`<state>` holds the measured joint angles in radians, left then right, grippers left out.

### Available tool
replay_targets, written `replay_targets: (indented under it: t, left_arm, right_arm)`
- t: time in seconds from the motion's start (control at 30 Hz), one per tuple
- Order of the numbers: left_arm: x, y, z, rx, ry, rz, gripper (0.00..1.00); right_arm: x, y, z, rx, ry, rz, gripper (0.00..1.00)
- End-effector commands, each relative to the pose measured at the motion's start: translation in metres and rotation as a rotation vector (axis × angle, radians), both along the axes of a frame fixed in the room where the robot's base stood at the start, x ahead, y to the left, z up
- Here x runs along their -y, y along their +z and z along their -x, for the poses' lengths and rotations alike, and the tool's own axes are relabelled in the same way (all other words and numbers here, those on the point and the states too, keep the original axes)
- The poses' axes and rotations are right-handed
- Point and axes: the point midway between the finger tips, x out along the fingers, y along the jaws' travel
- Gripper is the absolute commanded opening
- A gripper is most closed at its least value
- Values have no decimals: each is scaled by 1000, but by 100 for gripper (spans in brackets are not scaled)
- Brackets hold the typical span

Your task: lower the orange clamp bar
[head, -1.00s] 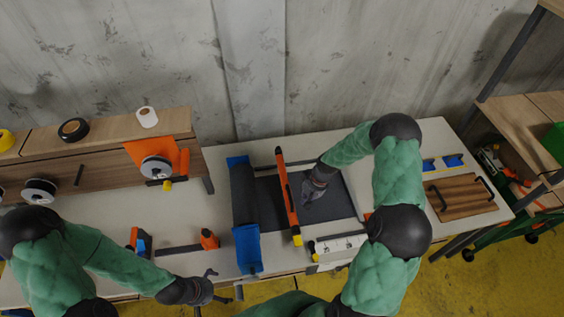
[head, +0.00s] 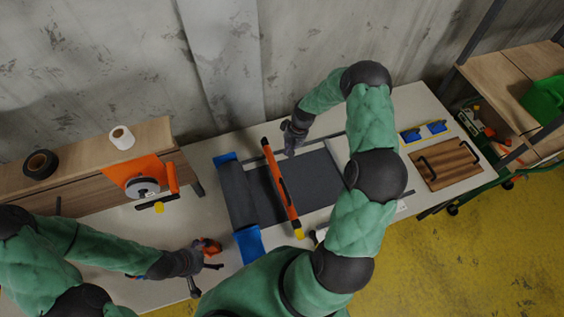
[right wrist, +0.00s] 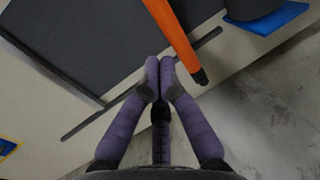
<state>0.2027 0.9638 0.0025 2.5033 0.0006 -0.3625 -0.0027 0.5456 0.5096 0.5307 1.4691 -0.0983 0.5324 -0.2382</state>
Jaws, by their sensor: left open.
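The orange clamp bar (head: 290,208) lies lengthwise across the dark grey sheet (head: 312,178) on the bench, with a black handle along it and a yellow near end. In the right wrist view the bar (right wrist: 174,36) ends in a black tip. Its height above the sheet is hard to tell. My right gripper (head: 291,140) is at the far bench edge, just right of the bar's far end. In the wrist view its fingertips (right wrist: 160,64) are together beside the bar, with nothing seen between them. My left gripper (head: 214,257) is open near the bench front, left of the blue roller stand.
A dark roll (head: 238,194) with blue end supports (head: 249,246) sits left of the bar. A wooden board with black handles (head: 446,163) and blue pieces (head: 424,131) lie at the right. A wooden shelf (head: 100,150) with tape rolls stands at the left. A concrete wall closes the back.

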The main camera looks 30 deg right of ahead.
Motion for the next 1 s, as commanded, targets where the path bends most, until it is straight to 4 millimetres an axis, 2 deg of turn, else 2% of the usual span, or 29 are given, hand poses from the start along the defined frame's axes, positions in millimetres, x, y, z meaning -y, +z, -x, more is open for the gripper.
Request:
replay_targets:
  t: [0.6, 0.8, 1.0]
  left_arm:
    - [0, -45, 0, 0, 0, 0, 100]
    - [0, -52, 0, 0, 0, 0, 100]
    - [0, -55, 0, 0, 0, 0, 100]
  right_arm:
    - [-27, -103, -5, -1, 1, -1, 0]
    - [-33, -125, -7, -2, 1, 0, 0]
    - [-35, -132, -8, 0, 0, 0, 0]
